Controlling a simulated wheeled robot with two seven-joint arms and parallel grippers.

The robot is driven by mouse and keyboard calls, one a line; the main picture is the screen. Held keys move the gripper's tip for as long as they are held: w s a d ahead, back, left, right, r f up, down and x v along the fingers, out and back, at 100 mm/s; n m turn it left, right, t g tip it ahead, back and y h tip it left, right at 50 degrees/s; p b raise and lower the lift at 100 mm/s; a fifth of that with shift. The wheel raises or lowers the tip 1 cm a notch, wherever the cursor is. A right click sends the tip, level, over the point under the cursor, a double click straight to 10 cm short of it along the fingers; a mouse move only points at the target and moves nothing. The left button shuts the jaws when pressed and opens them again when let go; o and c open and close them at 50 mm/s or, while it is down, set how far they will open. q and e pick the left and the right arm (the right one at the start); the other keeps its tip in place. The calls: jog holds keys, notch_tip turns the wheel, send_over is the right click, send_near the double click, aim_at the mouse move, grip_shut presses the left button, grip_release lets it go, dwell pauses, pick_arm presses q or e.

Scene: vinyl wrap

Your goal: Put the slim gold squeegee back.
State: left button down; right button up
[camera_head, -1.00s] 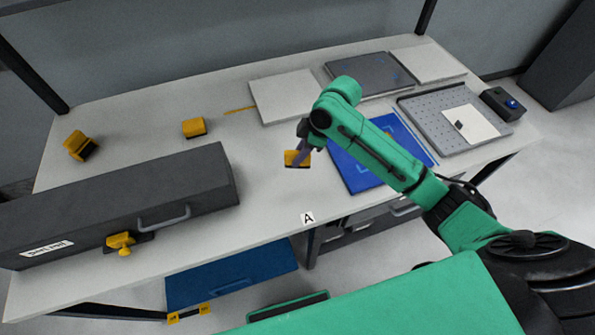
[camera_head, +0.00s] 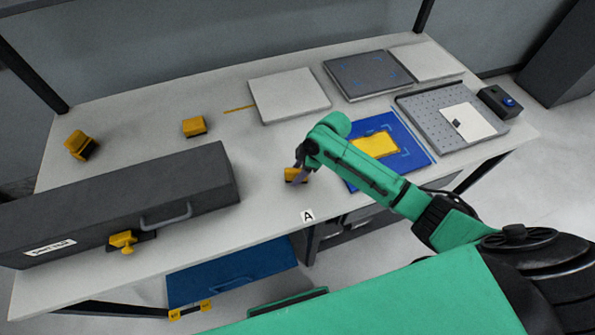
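A small gold squeegee (camera_head: 291,174) is at the fingertips of my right gripper (camera_head: 299,175), just over or on the white table behind the label A. The dark fingers cover part of it and appear closed on it. It looks like the slim one, but its thickness is hard to judge. Other gold blocks are a squeegee-like block (camera_head: 194,126) behind the grey case and another block (camera_head: 78,143) at the far left. My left gripper is not in view.
A long grey case (camera_head: 120,200) fills the table's left, with a gold latch (camera_head: 122,240) in front. A blue mat (camera_head: 408,160) with a yellow sheet (camera_head: 375,145) lies under my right arm. Panels (camera_head: 290,95) line the back. Label A (camera_head: 308,216) marks the front edge.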

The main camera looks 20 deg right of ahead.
jog(key=shift+r, duration=0.15)
jog(key=b+v, duration=0.1)
jog(key=v, duration=1.1)
jog(key=shift+s+a, duration=0.1)
